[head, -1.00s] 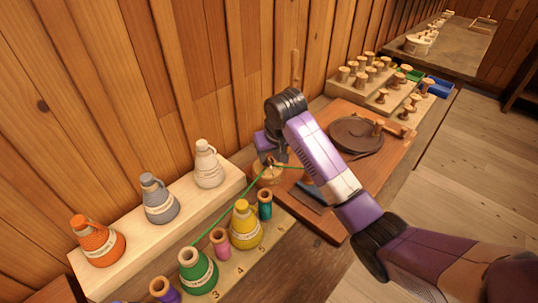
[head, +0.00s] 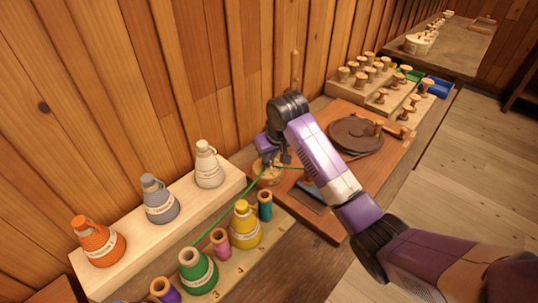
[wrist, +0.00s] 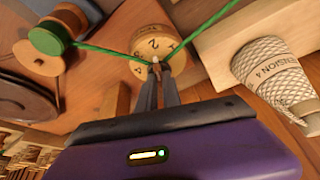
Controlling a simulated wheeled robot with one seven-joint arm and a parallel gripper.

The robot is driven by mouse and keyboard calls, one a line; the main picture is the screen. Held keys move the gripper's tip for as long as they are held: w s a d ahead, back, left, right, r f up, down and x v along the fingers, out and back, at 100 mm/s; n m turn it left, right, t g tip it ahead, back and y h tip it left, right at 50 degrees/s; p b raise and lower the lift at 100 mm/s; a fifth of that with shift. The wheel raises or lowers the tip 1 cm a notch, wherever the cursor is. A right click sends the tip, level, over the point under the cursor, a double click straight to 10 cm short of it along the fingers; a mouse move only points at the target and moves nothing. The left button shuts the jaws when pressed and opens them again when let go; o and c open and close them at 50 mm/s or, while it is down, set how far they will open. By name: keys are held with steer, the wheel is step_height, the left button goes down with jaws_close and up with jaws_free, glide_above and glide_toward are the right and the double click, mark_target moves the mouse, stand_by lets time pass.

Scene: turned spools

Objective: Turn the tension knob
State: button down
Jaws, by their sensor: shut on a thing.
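The tension knob (wrist: 157,44) is a round, light wooden dial with dark numerals; 2 and 1 can be read in the wrist view. In the head view the knob (head: 268,178) is partly hidden under my gripper. My gripper (wrist: 157,68) is shut on a small pointer or handle at the knob's edge; its fingertips meet there and cover most of that part. A green thread (wrist: 100,48) runs from a spool with green thread (wrist: 48,40) to the knob and on to the upper right.
A yellow cone (head: 245,228), a green cone (head: 197,272) and small spools stand on a numbered board in front. White, grey and orange cones stand on a shelf along the wall; the white cone (head: 208,166) is nearest. A brown wheel (head: 355,138) lies on the wooden board to the right.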

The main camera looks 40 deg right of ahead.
steer(key=n+y+p, duration=0.1)
steer(key=n, duration=0.1)
steer(key=n+p, duration=0.1)
steer(key=n, duration=0.1)
steer(key=shift+d+n+y+p, duration=0.15)
steer(key=shift+n+y+p, duration=0.15)
steer(key=shift+y, duration=0.1)
steer(key=shift+d+n+y, duration=0.15)
steer(key=shift+n+y, duration=0.75)
steer(key=shift+n, duration=1.3)
steer(key=c, duration=1.5)
jaws_free()
steer(key=v, duration=0.7)
steer(key=shift+d+r, duration=0.15)
steer(key=shift+r, duration=0.25)
